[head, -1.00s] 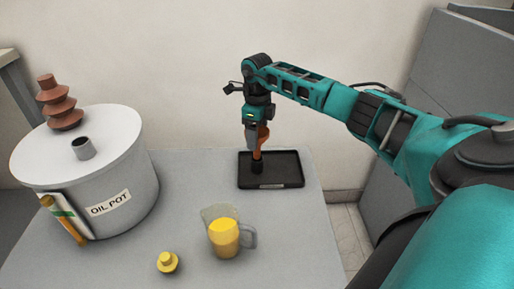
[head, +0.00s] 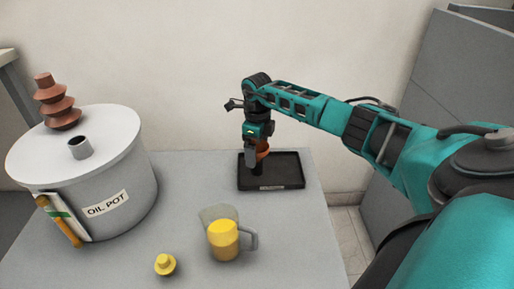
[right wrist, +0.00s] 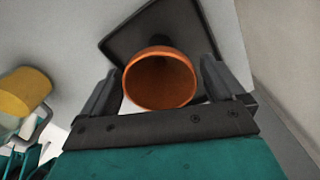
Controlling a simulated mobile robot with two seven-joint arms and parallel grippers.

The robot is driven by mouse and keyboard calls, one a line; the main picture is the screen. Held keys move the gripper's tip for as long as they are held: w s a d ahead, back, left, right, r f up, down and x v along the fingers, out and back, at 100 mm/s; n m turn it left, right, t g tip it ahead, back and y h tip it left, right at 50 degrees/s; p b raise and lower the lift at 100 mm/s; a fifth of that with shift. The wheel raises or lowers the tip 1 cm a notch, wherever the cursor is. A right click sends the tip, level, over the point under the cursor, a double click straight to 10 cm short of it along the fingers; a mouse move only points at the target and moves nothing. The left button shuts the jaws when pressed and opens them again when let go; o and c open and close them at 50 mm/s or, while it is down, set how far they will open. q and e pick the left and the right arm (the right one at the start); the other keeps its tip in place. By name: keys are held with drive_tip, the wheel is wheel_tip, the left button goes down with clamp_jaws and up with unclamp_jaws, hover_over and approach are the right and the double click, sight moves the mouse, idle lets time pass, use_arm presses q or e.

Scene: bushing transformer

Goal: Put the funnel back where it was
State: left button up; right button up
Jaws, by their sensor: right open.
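The orange-brown funnel (head: 263,147) is at the left part of the black tray (head: 285,184), mouth up. Its lower end is partly hidden in the head view, so I cannot tell exactly how it rests. My right gripper (head: 252,158) points down at the funnel. In the right wrist view, the right gripper's fingers (right wrist: 160,82) stand open on either side of the round funnel mouth (right wrist: 160,85), with gaps visible on both sides. The dark tray (right wrist: 125,38) lies beyond it. My left gripper is not in view.
A grey oil pot (head: 120,180) with a brown ribbed bushing (head: 60,108) on its lid stands at the left. A jug with yellow liquid (head: 223,240) and a small yellow-topped part (head: 165,264) are at the front. The table (head: 190,190) between pot and tray is clear.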

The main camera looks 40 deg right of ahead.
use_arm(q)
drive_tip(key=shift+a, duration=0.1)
use_arm(e)
drive_tip(key=shift+r, duration=0.3)
use_arm(q)
drive_tip(key=p, duration=0.2)
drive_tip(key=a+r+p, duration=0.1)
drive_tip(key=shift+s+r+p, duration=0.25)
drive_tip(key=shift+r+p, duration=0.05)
drive_tip(key=shift+p, duration=0.05)
use_arm(e)
wheel_tip(320, 180, up, 12)
drive_tip(key=shift+f, duration=0.15)
